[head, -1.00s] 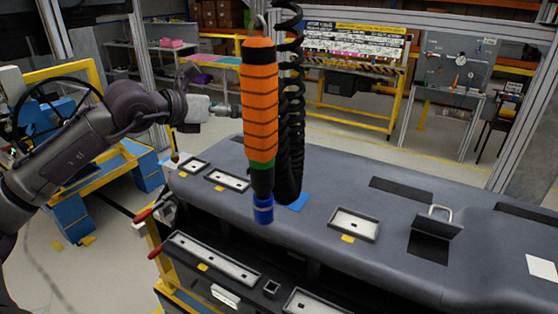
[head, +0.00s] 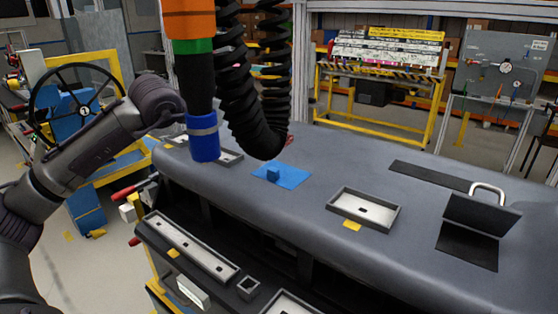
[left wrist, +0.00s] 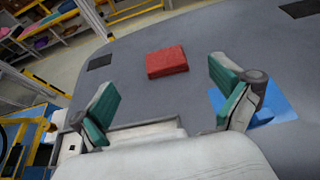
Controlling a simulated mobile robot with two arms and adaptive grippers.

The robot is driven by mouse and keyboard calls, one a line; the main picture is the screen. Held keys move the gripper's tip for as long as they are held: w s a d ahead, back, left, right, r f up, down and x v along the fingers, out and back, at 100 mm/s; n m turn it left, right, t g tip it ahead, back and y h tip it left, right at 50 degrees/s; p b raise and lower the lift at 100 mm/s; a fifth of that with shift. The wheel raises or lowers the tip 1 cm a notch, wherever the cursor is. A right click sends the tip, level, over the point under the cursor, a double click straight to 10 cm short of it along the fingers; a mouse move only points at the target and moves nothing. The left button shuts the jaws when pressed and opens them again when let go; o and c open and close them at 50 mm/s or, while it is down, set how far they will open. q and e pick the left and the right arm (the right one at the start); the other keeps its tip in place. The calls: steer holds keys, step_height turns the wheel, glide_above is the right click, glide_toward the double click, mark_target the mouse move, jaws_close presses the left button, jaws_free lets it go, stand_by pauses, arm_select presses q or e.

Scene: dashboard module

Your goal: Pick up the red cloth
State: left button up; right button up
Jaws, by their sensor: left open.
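The red cloth (left wrist: 166,62) is a folded, flat square on the grey dashboard top, seen in the left wrist view. My left gripper (left wrist: 164,80) is open and empty, its two green-padded fingers spread on either side of the view, with the cloth ahead of the gap between them. The cloth and the fingers are apart. In the head view the hanging tool and its coiled cable hide my left gripper and most of the area around the cloth. My right gripper shows in neither view.
An orange hanging tool (head: 202,135) with a black coiled cable (head: 250,115) hangs in front of the dashboard (head: 300,210). A blue pad (head: 290,176) with a small block lies near the gripper's right finger. A metal-handled black bracket (head: 482,212) stands at right.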

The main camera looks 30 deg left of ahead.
mark_target(272, 135)
arm_select(q)
steer(key=f+b, duration=0.1)
steer(key=f, duration=0.2)
steer(key=shift+s+a+f+b, duration=0.15)
steer(key=shift+s+f+b, duration=0.1)
steer(key=shift+b, duration=0.1)
steer(key=p+x, duration=0.1)
steer(key=x, duration=0.3)
steer(key=p+x, duration=0.2)
steer(key=x, duration=0.2)
steer(key=shift+r, duration=0.25)
steer(key=shift+w+f, duration=0.2)
steer(key=shift+w, duration=0.1)
steer(key=shift+w+f+p, duration=0.15)
steer(key=shift+w+p, duration=0.3)
steer(key=shift+p, duration=0.2)
steer(key=x, duration=0.1)
steer(key=p+x, duration=0.2)
steer(key=shift+w+d+f, duration=0.2)
steer(key=shift+w+d, duration=0.1)
steer(key=shift+w+f, duration=0.3)
steer(key=shift+w, duration=0.1)
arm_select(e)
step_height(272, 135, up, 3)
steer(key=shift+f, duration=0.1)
arm_select(q)
steer(key=shift+s, duration=0.15)
steer(key=shift+c, duration=0.3)
steer(key=c, duration=0.7)
